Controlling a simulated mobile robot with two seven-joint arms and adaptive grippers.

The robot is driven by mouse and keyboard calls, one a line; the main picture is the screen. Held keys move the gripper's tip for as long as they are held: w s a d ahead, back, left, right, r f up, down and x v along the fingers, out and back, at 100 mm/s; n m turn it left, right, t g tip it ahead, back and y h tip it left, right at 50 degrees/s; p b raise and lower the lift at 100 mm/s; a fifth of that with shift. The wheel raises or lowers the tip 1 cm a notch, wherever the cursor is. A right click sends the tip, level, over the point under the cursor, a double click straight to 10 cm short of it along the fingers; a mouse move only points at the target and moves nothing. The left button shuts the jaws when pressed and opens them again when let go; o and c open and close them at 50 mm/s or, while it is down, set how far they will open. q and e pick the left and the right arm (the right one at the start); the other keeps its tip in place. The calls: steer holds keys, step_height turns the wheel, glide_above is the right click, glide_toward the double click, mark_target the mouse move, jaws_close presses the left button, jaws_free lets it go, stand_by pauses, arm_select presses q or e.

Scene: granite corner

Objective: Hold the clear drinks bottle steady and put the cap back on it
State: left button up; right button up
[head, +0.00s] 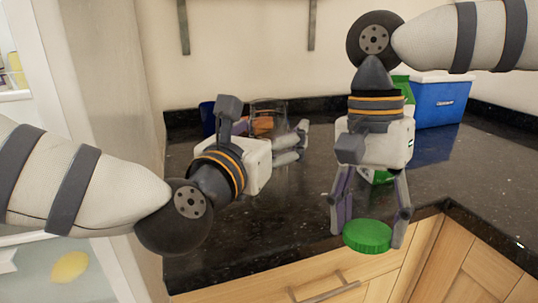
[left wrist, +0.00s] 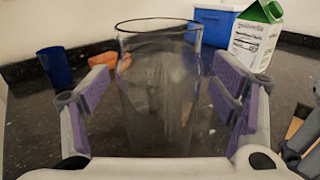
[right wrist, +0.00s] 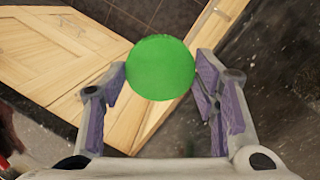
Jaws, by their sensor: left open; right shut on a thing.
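The clear bottle (left wrist: 158,95) stands upright on the dark counter, with its wide open mouth at the top. In the head view the clear bottle (head: 268,108) is partly hidden behind my left gripper (head: 296,140). In the left wrist view that gripper (left wrist: 160,95) is open, with its fingers on either side of the bottle and gaps visible. The green cap (head: 367,236) is held between the fingertips of my right gripper (head: 368,225), near the counter's front edge. The right wrist view shows the cap (right wrist: 160,67) face-on between the purple pads.
A blue box (head: 437,102) with a white lid stands at the back right. A green and white carton (left wrist: 255,38) is behind my right gripper. A blue cup (left wrist: 55,66) and an orange thing (left wrist: 103,60) stand beyond the bottle. The counter at right is clear.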

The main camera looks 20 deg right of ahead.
stand_by(0.3)
arm_select(q)
steer(key=c, duration=1.6)
steer(key=shift+o, duration=0.2)
steer(key=shift+w, duration=0.1)
steer(key=shift+r, duration=0.15)
